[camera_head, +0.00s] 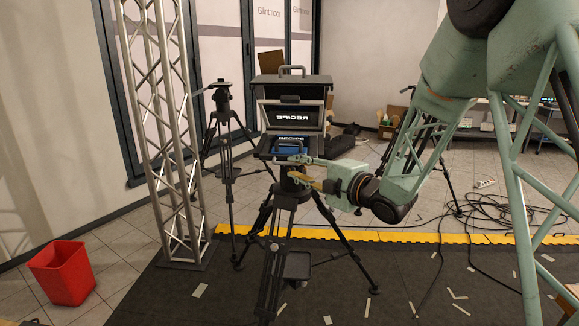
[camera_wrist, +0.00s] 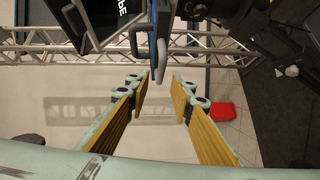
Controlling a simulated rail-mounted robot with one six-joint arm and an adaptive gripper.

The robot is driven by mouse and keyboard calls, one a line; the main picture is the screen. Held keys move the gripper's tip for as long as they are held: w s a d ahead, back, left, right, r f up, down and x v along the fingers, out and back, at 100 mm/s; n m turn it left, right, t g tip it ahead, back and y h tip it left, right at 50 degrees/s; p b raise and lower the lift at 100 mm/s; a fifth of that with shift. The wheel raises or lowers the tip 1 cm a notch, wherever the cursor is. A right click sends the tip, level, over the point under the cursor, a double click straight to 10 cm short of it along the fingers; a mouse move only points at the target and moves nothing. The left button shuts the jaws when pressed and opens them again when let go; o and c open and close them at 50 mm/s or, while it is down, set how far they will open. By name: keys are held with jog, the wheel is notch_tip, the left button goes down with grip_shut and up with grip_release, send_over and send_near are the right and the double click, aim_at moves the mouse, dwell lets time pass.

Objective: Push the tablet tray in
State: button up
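A dark teleprompter (camera_head: 291,88) with a hood stands on a tripod in the middle of the head view. Its glass shows mirrored "RECIPE" lettering. Below the glass, the tablet tray (camera_head: 262,153) holds a tablet (camera_head: 291,146) with a blue lit screen. My gripper (camera_head: 300,172) is at the tray's lower right front, pointing left. In the wrist view, my gripper (camera_wrist: 162,80) is open, with a clear gap between the yellow-padded fingers. A grey handle-like bar (camera_wrist: 160,52) reaches down near the fingertips, at the top centre. I cannot tell whether a finger touches it.
A metal truss (camera_head: 168,130) and another tripod (camera_head: 225,135) stand left of the teleprompter. A red bin (camera_head: 66,272) is on the floor at the left. Cables (camera_head: 490,215) lie on the floor at the right. A yellow edge strip (camera_head: 400,236) borders the dark mat.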

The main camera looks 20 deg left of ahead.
jog(key=shift+v, duration=2.5)
jog(key=shift+r, duration=0.1)
